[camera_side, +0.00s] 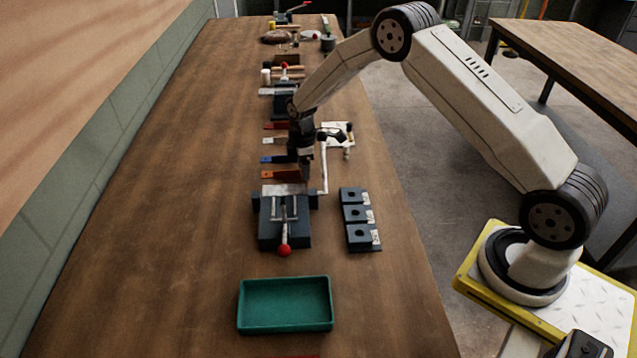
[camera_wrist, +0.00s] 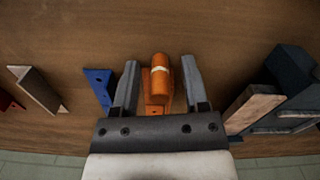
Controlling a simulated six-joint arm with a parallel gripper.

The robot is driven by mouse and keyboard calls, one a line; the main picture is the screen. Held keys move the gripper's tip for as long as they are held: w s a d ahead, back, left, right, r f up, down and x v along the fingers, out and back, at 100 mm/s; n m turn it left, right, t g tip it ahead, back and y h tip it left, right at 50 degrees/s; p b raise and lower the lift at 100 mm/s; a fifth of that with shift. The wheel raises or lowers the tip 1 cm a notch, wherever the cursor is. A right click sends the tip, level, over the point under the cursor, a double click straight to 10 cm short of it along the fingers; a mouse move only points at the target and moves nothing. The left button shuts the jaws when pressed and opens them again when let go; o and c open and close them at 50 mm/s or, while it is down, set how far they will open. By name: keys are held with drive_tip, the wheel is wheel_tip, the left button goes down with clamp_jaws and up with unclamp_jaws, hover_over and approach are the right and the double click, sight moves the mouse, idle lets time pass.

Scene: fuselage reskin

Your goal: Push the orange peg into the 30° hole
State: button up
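The orange peg (camera_wrist: 159,88) lies between the two fingers of my gripper (camera_wrist: 161,64) in the wrist view. It has a rounded end and a pale band. A gap shows on both sides of it, so my gripper is open around it. In the side view the orange peg (camera_side: 279,175) lies on the bench, and my gripper (camera_side: 305,172) is low beside its right end. Three dark blocks with round holes (camera_side: 358,214) stand in a row to the right. Their white labels are too small to read, so I cannot tell which is 30°.
A dark clamp fixture (camera_side: 270,235) with a red-knobbed lever stands in front of the peg. A blue piece (camera_side: 272,159) and other coloured pieces lie behind it. A green tray (camera_side: 285,329) is at the front. The bench's left side (camera_side: 165,200) is clear.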

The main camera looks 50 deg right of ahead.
drive_tip(key=shift+r, duration=0.15)
wheel_tip(320, 180, up, 12)
idle(0.8)
drive_tip(key=shift+s+a, duration=0.1)
idle(0.4)
drive_tip(key=s+a+m+t, duration=0.1)
drive_tip(key=s+a+m, duration=0.1)
drive_tip(key=s, duration=0.6)
drive_tip(key=s+a+r+m, duration=0.1)
drive_tip(key=s+a+m, duration=0.2)
drive_tip(key=s+m, duration=0.2)
drive_tip(key=s+a+r+m+t, duration=0.1)
drive_tip(key=s+m, duration=0.3)
drive_tip(key=s, duration=0.8)
drive_tip(key=shift+a+t, duration=0.3)
drive_tip(key=shift+a, duration=0.5)
drive_tip(key=shift+o, duration=0.5)
drive_tip(key=shift+r, duration=0.1)
